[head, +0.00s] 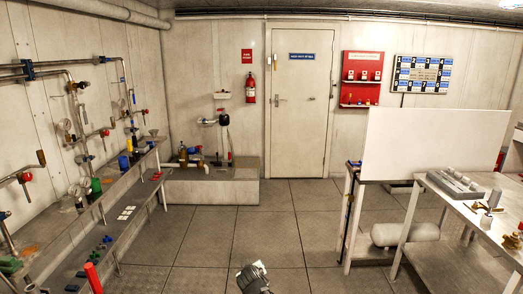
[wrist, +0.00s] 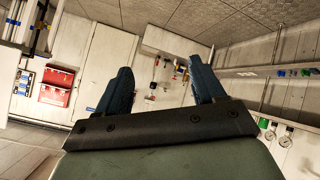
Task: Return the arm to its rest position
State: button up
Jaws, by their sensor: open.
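My gripper (wrist: 164,88) shows in the wrist view with its two dark blue fingers spread well apart. Nothing is between the fingers, so it is open and empty. Through the gap the far wall and small distant fittings show, tilted in the picture. In the head view a grey part of my arm (head: 253,277) rises at the bottom edge, over the floor. The fingers cannot be made out there. No object touches the gripper.
Pipes and valves line the left wall above a long stepped bench (head: 135,215). A workbench (head: 455,205) with a white panel (head: 430,145) stands at right, with a grey cylinder (head: 405,233) below. The tiled floor (head: 280,225) between is clear up to the door (head: 298,110).

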jog(key=s+d+f+m+g, duration=0.3)
jog(key=s+d+f+g, duration=0.3)
jog(key=s+d, duration=0.45)
jog(key=s+d+f+m+g, duration=0.3)
jog(key=s+d+f+g, duration=0.2)
jog(key=s+d+f, duration=0.5)
jog(key=s+f+g, duration=0.2)
jog(key=s+f, duration=0.4)
jog(key=s, duration=0.4)
jog(key=s+f+g, duration=0.2)
jog(key=s+f, duration=0.4)
jog(key=s, duration=0.4)
jog(key=s+f+g, duration=0.2)
jog(key=s+f, duration=0.5)
jog(key=s, duration=0.3)
jog(key=shift+s+d, duration=0.15)
jog(key=shift+s, duration=0.2)
